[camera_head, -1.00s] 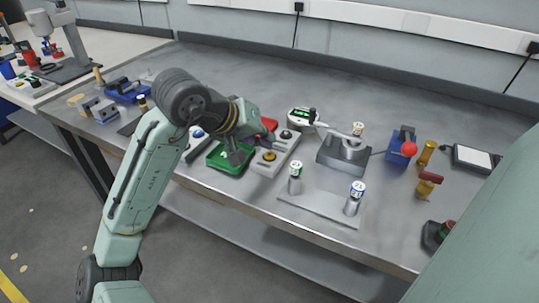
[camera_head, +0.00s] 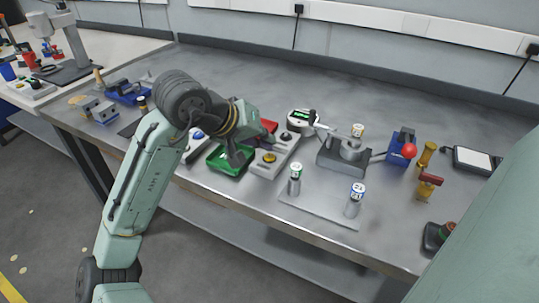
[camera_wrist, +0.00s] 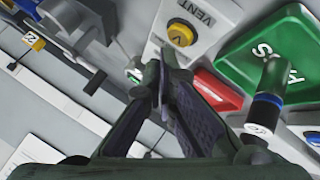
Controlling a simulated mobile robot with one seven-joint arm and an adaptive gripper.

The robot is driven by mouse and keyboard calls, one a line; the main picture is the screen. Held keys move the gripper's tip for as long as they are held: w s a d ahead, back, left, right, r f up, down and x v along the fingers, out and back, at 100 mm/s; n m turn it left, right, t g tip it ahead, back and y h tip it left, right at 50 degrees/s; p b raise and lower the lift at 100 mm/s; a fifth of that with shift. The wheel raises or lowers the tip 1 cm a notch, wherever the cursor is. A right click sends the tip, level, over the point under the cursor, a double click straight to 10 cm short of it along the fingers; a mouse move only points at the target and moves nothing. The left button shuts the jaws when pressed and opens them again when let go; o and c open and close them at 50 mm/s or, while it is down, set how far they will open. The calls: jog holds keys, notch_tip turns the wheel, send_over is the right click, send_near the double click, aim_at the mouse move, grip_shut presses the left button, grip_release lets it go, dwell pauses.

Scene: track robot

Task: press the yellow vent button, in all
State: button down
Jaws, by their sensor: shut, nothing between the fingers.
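The yellow vent button (camera_head: 269,157) sits on a pale control box (camera_head: 263,169) near the front edge of the bench. In the wrist view the yellow button (camera_wrist: 180,33) shows at top centre, in a dark ring beside the word VENT. My gripper (camera_head: 237,158) is shut and empty, pointing down over the green tray, just left of the yellow button. In the wrist view its fingertips (camera_wrist: 166,62) are together, a little below the button in the picture, and do not appear to touch it.
Two small cans (camera_head: 295,178) (camera_head: 354,203) stand on a plate to the right. A grey press fixture (camera_head: 338,160) stands behind them. A blue device (camera_head: 401,150) with a red ball is farther right.

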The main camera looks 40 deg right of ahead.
aim_at(266, 155)
jog(key=shift+f, duration=0.1)
jog(key=shift+f, duration=0.35)
jog(key=shift+f, duration=0.4)
dwell(0.6)
jog(key=shift+r, duration=0.15)
jog(key=shift+r+p, duration=0.75)
notch_tip(266, 155, up, 5)
jog(key=p, duration=0.5)
dwell(0.8)
